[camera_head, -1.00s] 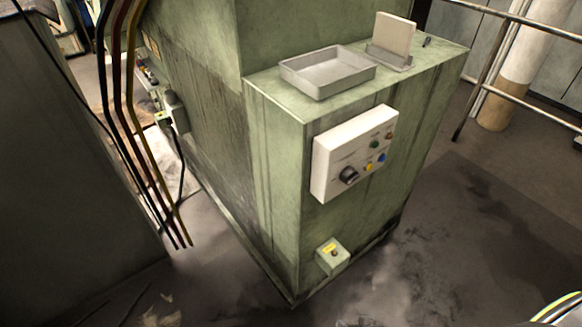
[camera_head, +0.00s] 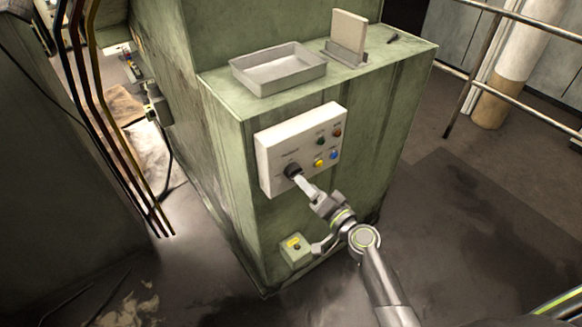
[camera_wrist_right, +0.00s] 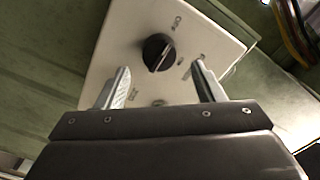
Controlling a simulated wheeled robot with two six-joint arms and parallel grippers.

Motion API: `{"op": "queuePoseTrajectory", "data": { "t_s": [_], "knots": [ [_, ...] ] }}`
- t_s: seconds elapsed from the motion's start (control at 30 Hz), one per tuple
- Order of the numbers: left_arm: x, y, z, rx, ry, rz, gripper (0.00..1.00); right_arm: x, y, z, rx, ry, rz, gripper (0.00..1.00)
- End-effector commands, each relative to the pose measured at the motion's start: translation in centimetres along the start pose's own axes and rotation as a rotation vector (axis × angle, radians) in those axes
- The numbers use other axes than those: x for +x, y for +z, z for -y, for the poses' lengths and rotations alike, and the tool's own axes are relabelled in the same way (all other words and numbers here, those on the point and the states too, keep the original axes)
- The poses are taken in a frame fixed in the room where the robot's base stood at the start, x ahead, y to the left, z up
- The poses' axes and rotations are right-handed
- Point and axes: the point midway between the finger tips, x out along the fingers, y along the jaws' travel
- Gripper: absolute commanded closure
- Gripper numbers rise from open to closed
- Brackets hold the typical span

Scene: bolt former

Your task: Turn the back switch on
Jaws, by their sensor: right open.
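A white control panel (camera_head: 272,148) is on the green machine's face, with a black rotary knob (camera_head: 293,171) at its lower left. The knob (camera_wrist_right: 158,52) also shows in the right wrist view, with a pale line across it and small lettering around it. My right gripper (camera_head: 303,182) reaches up to the knob from the lower right. In the right wrist view the right gripper (camera_wrist_right: 160,72) is open, one finger on each side of the knob, with gaps between them. I cannot tell whether this knob is the back switch. My left gripper is out of view.
Several coloured buttons (camera_head: 320,161) are right of the knob. A small box with a yellow label (camera_head: 295,250) is low on the machine. A grey tray (camera_head: 278,68) and an upright plate (camera_head: 348,34) stand on top. Cables (camera_head: 95,120) hang left; rails stand right.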

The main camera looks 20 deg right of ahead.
Motion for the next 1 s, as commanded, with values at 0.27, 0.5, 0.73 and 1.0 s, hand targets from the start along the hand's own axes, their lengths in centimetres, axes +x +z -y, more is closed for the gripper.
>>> {"op": "queuePoseTrajectory", "data": {
  "t_s": [0.27,0.5,0.73,1.0],
  "knots": [
    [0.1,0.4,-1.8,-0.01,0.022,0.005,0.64,5.0,0.1,-0.2,-0.107,0.002,0.0,0.38],
    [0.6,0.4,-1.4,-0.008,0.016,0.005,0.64,4.9,0.1,-0.1,-0.437,0.001,0.0,0.38],
    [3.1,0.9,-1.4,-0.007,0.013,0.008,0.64,4.9,0.3,-0.5,-0.724,0.0,0.0,0.38],
    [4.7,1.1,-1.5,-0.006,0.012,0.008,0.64,4.9,0.2,-0.2,-0.931,0.001,0.001,0.38]
  ]
}}
